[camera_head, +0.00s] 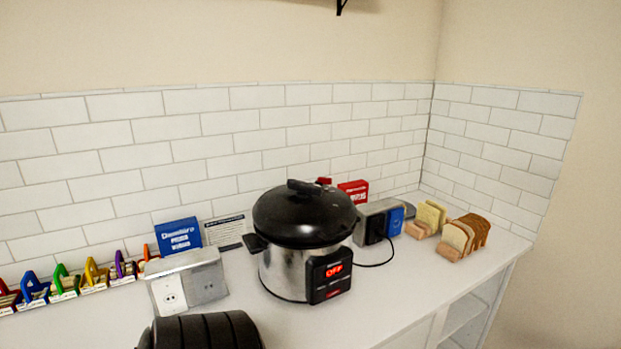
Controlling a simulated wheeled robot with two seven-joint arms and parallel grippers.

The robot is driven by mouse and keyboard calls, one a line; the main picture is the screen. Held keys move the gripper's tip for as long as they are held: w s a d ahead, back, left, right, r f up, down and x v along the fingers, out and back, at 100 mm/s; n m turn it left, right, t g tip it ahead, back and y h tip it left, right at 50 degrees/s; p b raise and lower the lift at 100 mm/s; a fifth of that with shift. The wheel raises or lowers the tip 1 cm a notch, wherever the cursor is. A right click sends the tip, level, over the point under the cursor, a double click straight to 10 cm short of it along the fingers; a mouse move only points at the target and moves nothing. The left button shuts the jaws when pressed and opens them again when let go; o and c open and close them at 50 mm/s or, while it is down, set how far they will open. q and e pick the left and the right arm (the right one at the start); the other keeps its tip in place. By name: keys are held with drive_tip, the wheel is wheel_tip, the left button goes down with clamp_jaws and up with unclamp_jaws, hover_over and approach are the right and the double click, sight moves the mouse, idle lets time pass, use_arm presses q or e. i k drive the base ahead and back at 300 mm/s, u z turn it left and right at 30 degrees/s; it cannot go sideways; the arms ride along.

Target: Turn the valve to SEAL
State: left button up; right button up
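A pressure cooker (285,273) with a steel body and black domed lid (290,215) stands on the white counter. Its front panel (329,275) shows "OFF" in red. A black handle (305,187) runs across the top of the lid. A small red piece (323,181) shows just behind this handle; I cannot tell whether it is the valve or something behind the cooker. No SEAL marking can be read. Neither of my grippers can be made out in view.
A black ridged object (205,331) is cut off at the bottom edge. Outlet boxes (188,284) (372,224) flank the cooker. Blue (178,236) and red (354,191) boxes stand behind. Bread slices (460,238) are at right, coloured letters (70,282) at left. Counter in front right is clear.

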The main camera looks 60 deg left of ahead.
sight(320, 181)
drive_tip(key=u, duration=1)
drive_tip(key=i, duration=0.5)
drive_tip(key=u, duration=0.05)
